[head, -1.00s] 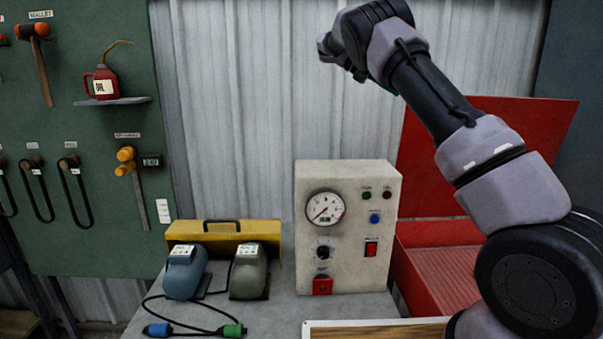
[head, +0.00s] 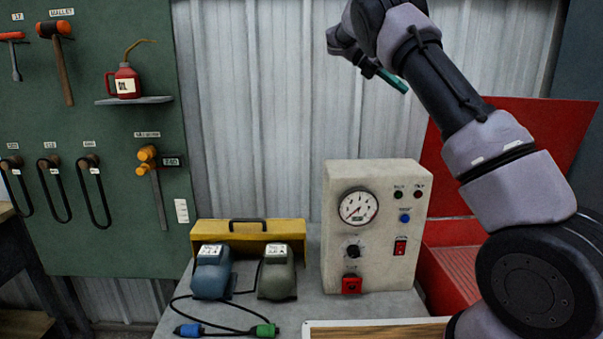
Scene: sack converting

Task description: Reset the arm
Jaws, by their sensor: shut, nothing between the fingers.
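My arm rises from the lower right and bends over at the top of the head view. Its wrist is near the top middle, in front of the corrugated wall. A narrow teal part of my gripper (head: 392,80) shows just below the wrist, pointing down to the right. The arm hides most of the gripper. It is shut and empty, high above the bench and apart from everything on it.
A control box with a gauge (head: 376,230) stands on the grey bench (head: 300,310). Left of it are a yellow case (head: 290,228), a blue unit (head: 211,272) and a grey-green unit (head: 277,274). An open red box (head: 450,275) is behind my arm. A tool board (head: 100,225) hangs left.

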